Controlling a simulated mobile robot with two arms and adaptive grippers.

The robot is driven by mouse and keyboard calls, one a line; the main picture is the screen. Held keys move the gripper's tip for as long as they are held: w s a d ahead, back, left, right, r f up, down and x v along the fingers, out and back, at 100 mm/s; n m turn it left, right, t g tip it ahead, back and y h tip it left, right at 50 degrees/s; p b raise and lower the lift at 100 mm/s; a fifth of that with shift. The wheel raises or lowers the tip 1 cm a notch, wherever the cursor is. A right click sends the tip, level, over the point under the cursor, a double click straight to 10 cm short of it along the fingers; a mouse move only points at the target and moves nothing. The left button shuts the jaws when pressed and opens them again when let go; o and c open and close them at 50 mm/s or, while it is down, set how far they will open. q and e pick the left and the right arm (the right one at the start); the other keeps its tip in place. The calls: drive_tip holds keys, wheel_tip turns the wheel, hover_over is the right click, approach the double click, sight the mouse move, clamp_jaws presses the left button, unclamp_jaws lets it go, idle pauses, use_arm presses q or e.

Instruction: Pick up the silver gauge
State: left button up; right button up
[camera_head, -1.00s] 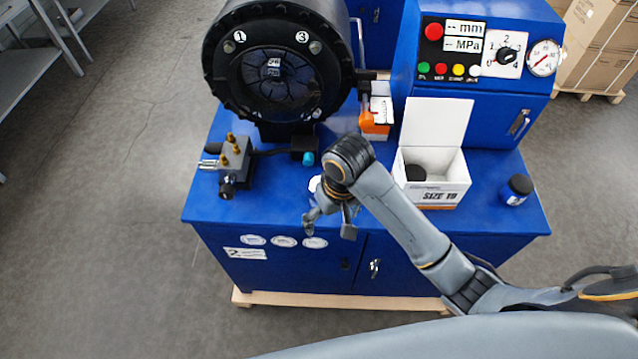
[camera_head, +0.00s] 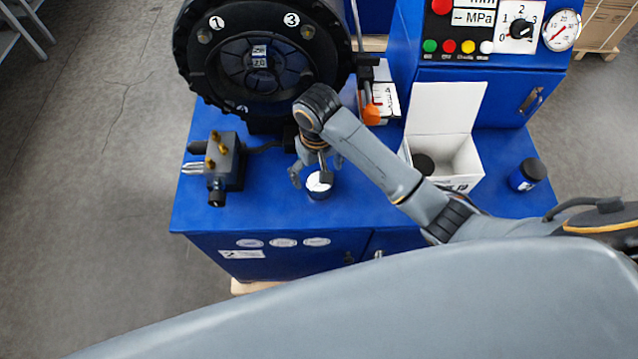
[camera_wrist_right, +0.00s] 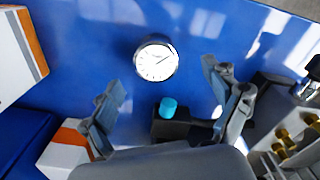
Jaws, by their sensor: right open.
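The silver gauge (camera_head: 319,185) stands on the blue table top near its front edge, with its round white dial facing up. It also shows in the right wrist view (camera_wrist_right: 156,61), with a silver rim and a dark needle. My right gripper (camera_head: 311,178) is over the table at the gauge, and one finger covers part of the dial in the head view. In the right wrist view its fingers (camera_wrist_right: 163,82) are spread wide and empty, with the gauge beyond the tips, between their lines. My left gripper is not in view.
A valve block with brass fittings (camera_head: 222,160) stands left of the gauge. An open white box (camera_head: 445,155) and a dark blue jar (camera_head: 527,174) stand to the right. The black crimper head (camera_head: 262,70) rises behind. A teal-capped part (camera_wrist_right: 168,106) lies close to the gauge.

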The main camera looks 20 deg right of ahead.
sight(319, 186)
drive_tip(key=shift+f, duration=0.65)
drive_tip(key=shift+w+f, duration=0.1)
drive_tip(key=shift+f, duration=0.25)
drive_tip(key=shift+d+f+p, duration=0.15)
drive_tip(key=shift+f+p, duration=0.3)
drive_tip(key=shift+f, duration=0.15)
drive_tip(key=shift+d+f+p, duration=0.15)
drive_tip(key=shift+f+p, duration=0.3)
drive_tip(key=shift+f, duration=0.15)
wheel_tip(319, 186, down, 2)
drive_tip(key=shift+d+f, duration=0.1)
drive_tip(key=shift+f, duration=0.45)
drive_tip(key=shift+c, duration=0.4)
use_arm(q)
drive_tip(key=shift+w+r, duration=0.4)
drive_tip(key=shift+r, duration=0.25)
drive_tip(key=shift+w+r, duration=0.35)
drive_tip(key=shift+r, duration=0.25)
use_arm(e)
drive_tip(key=c, duration=1.3)
